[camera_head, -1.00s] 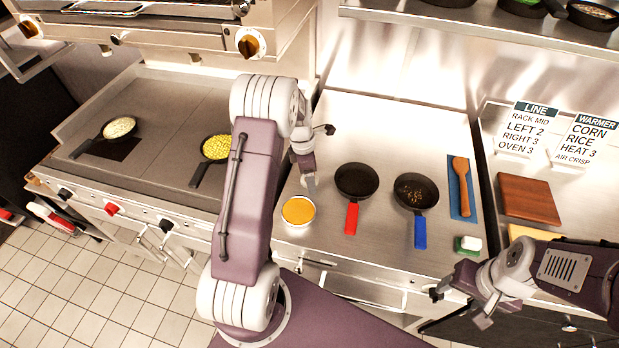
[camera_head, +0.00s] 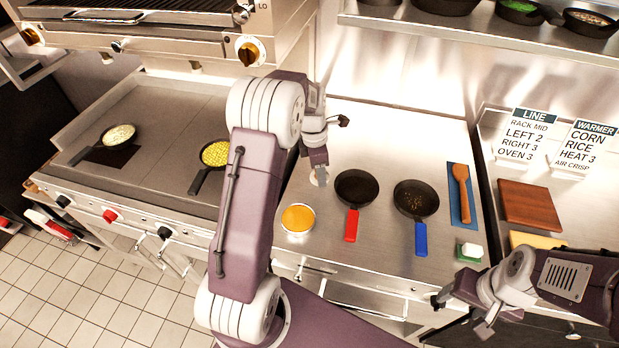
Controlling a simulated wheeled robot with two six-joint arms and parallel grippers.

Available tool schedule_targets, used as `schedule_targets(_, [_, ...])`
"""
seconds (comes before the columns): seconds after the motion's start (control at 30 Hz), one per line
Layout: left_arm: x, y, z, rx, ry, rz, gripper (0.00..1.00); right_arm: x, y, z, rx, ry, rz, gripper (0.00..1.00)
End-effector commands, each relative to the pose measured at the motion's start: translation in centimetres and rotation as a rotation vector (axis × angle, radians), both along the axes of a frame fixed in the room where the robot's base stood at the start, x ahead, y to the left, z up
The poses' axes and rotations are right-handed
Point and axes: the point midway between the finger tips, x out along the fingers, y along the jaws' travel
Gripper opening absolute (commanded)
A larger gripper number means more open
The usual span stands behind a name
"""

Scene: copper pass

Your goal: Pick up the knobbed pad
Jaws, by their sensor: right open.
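The knobbed pad (camera_head: 468,255) is a small green pad with a white block-like knob on top. It lies flat on the steel counter, near the front edge, below the blue mat. My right gripper (camera_head: 462,314) is open and empty, in front of the counter edge and below the pad in the picture, apart from it. My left gripper (camera_head: 318,178) hangs over the counter left of the black pans. Its fingers are partly hidden, and I cannot tell whether they are open.
Pans with a red handle (camera_head: 351,224) and a blue handle (camera_head: 420,237) stand left of the pad. A wooden spoon (camera_head: 462,192) lies on a blue mat (camera_head: 469,217). A brown board (camera_head: 529,203) and yellow board (camera_head: 536,241) are right. An orange-filled bowl (camera_head: 297,219) stands left.

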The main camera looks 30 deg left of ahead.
Motion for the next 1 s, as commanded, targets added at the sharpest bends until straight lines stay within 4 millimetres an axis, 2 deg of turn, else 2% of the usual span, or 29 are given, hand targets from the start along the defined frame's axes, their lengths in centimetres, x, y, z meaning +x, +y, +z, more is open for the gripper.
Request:
schedule_targets(0.03, [0.4,-1.3,0.7,0.002,-0.006,-0.006,0.12,0.0,0.0,-0.2,0.000,0.000,0.000,0.63])
schedule_targets(0.2, [1.2,-5.1,3.1,0.001,-0.004,-0.006,0.12,0.0,0.0,-0.4,0.000,0.000,0.000,0.63])
schedule_targets(0.33, [1.6,-7.1,4.3,0.001,-0.003,-0.003,0.12,0.0,0.0,-0.4,0.000,0.000,0.000,0.63])
schedule_targets(0.5, [1.8,-8.2,5.0,0.000,-0.001,0.000,0.12,0.0,0.0,-0.4,0.000,0.000,0.000,0.63])
schedule_targets(0.73, [1.9,-8.2,5.1,0.001,-0.001,0.000,0.12,0.0,0.0,-0.4,0.000,0.000,0.000,0.63])
schedule_targets(0.77, [1.8,-8.2,5.1,0.001,-0.001,0.000,0.49,0.0,0.0,-0.4,0.000,0.000,0.000,0.63])
schedule_targets(0.87, [1.8,-8.2,5.1,0.001,-0.001,0.000,0.21,0.0,0.0,-0.4,0.000,0.000,0.000,0.63])
schedule_targets(1.0, [1.9,-8.2,5.0,0.001,-0.001,-0.020,0.19,0.0,0.0,-0.4,0.000,0.000,0.000,0.63])
